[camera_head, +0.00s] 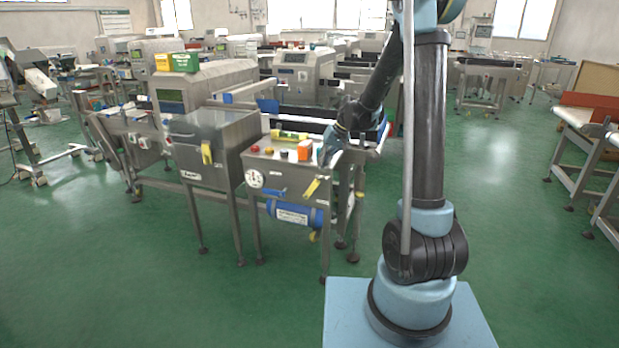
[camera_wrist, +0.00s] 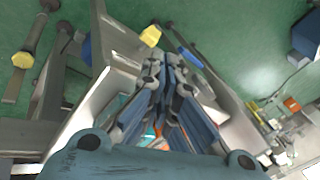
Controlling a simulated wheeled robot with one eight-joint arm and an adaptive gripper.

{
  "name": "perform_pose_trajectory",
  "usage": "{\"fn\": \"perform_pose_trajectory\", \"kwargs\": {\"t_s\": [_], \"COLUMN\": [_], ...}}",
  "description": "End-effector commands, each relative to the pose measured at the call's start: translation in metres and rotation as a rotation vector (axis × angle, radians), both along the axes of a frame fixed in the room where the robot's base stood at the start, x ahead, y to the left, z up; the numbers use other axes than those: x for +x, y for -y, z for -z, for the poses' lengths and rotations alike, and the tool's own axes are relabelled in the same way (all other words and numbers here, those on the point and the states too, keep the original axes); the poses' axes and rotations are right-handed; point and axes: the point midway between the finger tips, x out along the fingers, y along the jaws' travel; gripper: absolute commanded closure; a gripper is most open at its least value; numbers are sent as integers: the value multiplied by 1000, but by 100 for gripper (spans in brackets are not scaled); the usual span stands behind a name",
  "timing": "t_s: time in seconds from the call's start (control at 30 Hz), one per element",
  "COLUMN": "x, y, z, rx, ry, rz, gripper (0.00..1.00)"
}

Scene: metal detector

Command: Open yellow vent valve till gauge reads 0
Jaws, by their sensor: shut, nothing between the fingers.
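The yellow vent valve handle (camera_head: 312,187) is on the front of the steel cabinet (camera_head: 270,173), tilted, above a blue cylinder (camera_head: 293,214). The round white gauge (camera_head: 254,178) is at the left of the same front; its reading is too small to tell. A blue handle (camera_head: 273,193) lies between them. My gripper (camera_head: 325,156) is at the right end of the cabinet top, above and right of the yellow handle, and appears apart from it. It is shut and empty; its fingers (camera_wrist: 165,62) fill the middle of the wrist view.
An orange block (camera_head: 305,150) and small coloured items stand on the cabinet top beside my gripper. Another steel cabinet with a yellow tag (camera_head: 207,152) stands at left. In the wrist view, yellow parts (camera_wrist: 150,36) show beyond the fingers. Green floor in front is clear.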

Motion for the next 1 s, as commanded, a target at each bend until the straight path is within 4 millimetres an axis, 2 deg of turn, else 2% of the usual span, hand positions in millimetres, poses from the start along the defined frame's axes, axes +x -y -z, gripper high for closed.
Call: {"fn": "perform_pose_trajectory", "kwargs": {"t_s": [0.3, 0.5, 0.77, 1.0], "x": [11, 15, 17, 20], "y": [-41, -59, -67, -75], "z": [-22, -34, -34, -6], "rx": [-144, -205, -228, -227], "ry": [224, 321, 358, 357], "rz": [-592, -881, -996, -995], "gripper": [100, 100, 100, 100]}}
